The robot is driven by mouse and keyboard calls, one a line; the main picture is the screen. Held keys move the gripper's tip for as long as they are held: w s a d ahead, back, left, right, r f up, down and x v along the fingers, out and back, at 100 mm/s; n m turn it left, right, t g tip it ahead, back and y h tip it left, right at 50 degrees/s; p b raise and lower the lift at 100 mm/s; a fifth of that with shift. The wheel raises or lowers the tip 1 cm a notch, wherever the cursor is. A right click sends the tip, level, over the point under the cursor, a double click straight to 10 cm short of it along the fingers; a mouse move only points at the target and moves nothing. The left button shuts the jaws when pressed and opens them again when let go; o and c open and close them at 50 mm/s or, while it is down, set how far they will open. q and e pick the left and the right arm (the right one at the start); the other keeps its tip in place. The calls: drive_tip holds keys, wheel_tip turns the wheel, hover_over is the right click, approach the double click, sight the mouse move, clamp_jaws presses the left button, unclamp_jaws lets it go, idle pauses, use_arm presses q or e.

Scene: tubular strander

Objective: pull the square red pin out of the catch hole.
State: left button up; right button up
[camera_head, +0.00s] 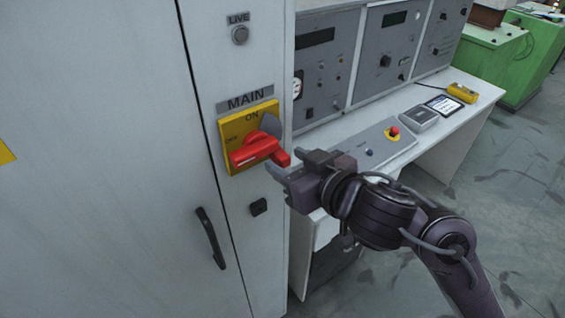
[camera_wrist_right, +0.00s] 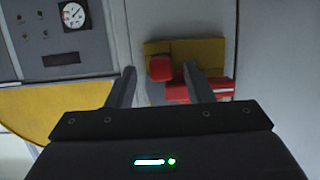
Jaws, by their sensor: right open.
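The red switch handle (camera_head: 254,150) lies across a yellow plate (camera_head: 228,129) marked ON and OFF, under the MAIN label. A small square red pin (camera_head: 283,158) sticks out at the handle's right end; its hole is hidden. In the right wrist view the pin's square red head (camera_wrist_right: 160,68) shows between my finger tips, with the red handle (camera_wrist_right: 222,88) behind the right finger. My right gripper (camera_head: 285,167) is open and empty, close to the pin. I cannot tell whether a finger touches it. My left gripper is not in view.
To the right stand grey instrument panels (camera_head: 323,62) and a white desk (camera_head: 462,108) with a red button (camera_head: 394,132). My right arm passes in front of the desk.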

sight(287, 161)
drive_tip(key=shift+x, duration=1.55)
drive_tip(key=shift+s, duration=0.1)
clamp_jaws()
drive_tip(key=shift+s, duration=0.1)
drive_tip(key=shift+s+d+r+p, duration=0.1)
drive_tip(key=shift+s+d+p, duration=0.15)
drive_tip(key=shift+s+d, duration=0.6)
drive_tip(key=shift+s+d+p, duration=0.25)
drive_tip(key=shift+s+d, duration=0.35)
drive_tip(key=shift+s, duration=0.5)
